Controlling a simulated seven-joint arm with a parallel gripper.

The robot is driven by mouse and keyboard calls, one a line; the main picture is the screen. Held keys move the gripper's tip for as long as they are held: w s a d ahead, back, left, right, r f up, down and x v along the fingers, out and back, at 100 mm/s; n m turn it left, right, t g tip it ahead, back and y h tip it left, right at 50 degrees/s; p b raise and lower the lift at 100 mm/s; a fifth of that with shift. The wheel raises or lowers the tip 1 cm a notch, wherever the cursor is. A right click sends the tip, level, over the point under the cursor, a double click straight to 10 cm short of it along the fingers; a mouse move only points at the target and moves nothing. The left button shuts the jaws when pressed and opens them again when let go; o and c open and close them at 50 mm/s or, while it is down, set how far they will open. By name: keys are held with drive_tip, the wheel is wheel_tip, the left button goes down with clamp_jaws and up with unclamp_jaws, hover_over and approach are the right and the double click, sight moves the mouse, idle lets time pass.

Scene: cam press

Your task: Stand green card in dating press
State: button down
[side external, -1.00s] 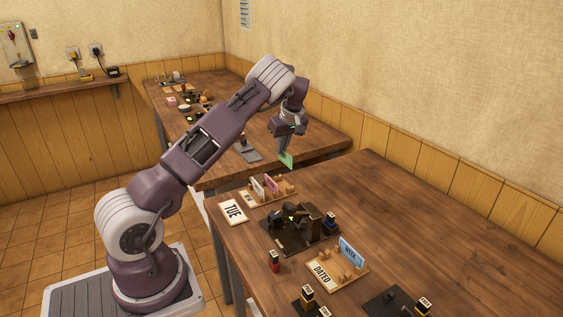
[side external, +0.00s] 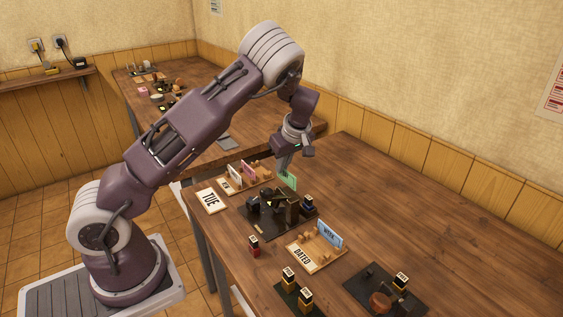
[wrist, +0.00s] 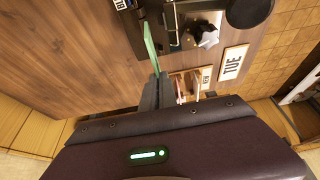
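The green card (side external: 288,181) is upright at the tip of my gripper (side external: 286,165), which is shut on it. In the wrist view the card (wrist: 150,44) shows nearly edge-on beyond the fingers (wrist: 157,85). The black dating press (side external: 270,207) stands on the near table, just in front of the card in the side view. Part of the press (wrist: 172,25) shows right of the card in the wrist view. The card looks apart from the press, and I cannot tell its height above the table.
A wooden rack (side external: 237,184) with white and pink cards stands left of the press. A TUE card (side external: 211,200) lies beside it. A DATED tray (side external: 305,255) holds a blue card (side external: 331,234). Stamps, including a red one (side external: 254,246), stand in front.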

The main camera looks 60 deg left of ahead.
sight(282, 179)
drive_tip(key=shift+f, duration=2.75)
drive_tip(key=c, duration=1)
unclamp_jaws()
drive_tip(key=shift+c, duration=0.2)
drive_tip(key=shift+r, duration=3.55)
